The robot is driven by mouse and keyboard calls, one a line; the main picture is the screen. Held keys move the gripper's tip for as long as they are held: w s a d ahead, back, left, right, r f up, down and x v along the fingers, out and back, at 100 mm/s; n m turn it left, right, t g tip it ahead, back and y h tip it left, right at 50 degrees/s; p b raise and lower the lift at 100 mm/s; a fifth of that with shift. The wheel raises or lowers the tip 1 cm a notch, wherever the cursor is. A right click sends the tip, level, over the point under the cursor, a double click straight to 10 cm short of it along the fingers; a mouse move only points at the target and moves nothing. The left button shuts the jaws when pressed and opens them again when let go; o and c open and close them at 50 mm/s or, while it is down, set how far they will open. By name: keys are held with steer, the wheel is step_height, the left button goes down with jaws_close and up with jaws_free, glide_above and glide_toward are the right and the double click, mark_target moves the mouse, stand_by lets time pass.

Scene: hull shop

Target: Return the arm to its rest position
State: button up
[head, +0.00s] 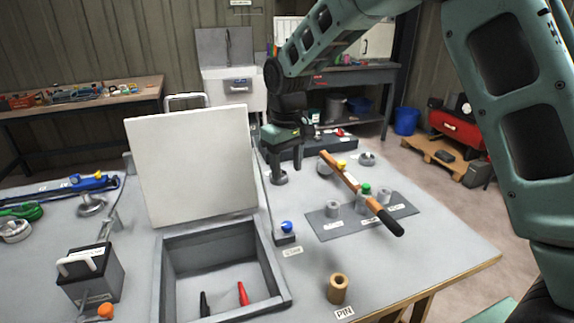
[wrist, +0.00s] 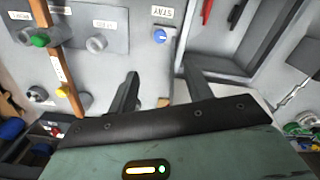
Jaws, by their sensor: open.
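My arm comes in from the upper right of the head view, and its green wrist hangs over the back of the grey bench (head: 460,245). The exact height of the fingertips above the bench is hard to tell.
A wooden rod with a black end (head: 362,196) crosses above the grey mat (head: 325,228) and its small cylinders. A blue button (head: 287,227) sits behind the STAY label. The box's white lid (head: 192,165) stands raised. A tan cylinder (head: 338,289) stands near the front.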

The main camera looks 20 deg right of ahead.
stand_by(0.3)
steer(key=s+a+r+n+y, duration=0.1)
steer(key=s+a, duration=0.3)
steer(key=s, duration=0.6)
steer(key=s+a+r+n, duration=0.15)
steer(key=s+a, duration=0.25)
steer(key=s, duration=0.6)
steer(key=s+d+f, duration=0.1)
steer(key=s, duration=1.2)
steer(key=shift+s+d+f+n, duration=0.2)
steer(key=shift+s+d+n, duration=0.1)
steer(key=shift+d+n, duration=0.05)
